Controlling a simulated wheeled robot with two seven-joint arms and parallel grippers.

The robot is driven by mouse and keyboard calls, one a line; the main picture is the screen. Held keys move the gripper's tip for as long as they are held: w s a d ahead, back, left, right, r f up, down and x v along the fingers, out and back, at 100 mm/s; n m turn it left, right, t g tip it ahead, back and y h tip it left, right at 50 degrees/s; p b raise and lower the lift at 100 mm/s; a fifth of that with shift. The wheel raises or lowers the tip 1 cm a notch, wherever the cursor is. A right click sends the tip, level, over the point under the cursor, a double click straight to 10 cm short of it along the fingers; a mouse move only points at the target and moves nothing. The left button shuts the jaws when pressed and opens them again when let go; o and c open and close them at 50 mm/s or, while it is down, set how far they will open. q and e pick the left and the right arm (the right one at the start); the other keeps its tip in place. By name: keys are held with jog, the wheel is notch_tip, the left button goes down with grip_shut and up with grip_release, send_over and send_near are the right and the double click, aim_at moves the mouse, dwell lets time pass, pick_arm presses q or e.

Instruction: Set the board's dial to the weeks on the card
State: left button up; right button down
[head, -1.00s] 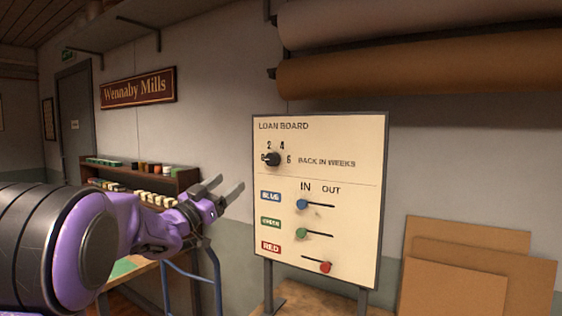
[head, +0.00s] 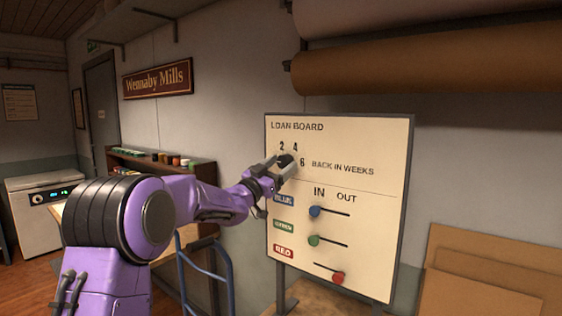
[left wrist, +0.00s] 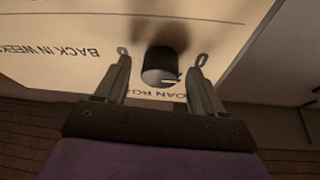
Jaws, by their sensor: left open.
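The loan board (head: 390,215) stands upright, cream with a dark frame. My left gripper (head: 285,165) is at the dial, open. In the left wrist view the dial (left wrist: 161,66) sits between the two spread fingers of the gripper (left wrist: 162,62), with a gap on each side. The dial's pointer direction cannot be told. No card with weeks can be made out. My right gripper is not in view.
Below the dial are a blue slider (head: 315,211) and a green slider (head: 314,240), both left, and a red slider (head: 338,278) at the right. Brown boards (head: 480,285) lean at the right. Rolls (head: 430,65) hang above. A blue metal frame (head: 205,270) stands left of the board.

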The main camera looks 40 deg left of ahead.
pick_arm(q)
jog(key=shift+s+d+r, duration=0.15)
jog(key=shift+s, duration=0.15)
jog(key=c, duration=1.1)
jog(key=shift+o, duration=0.2)
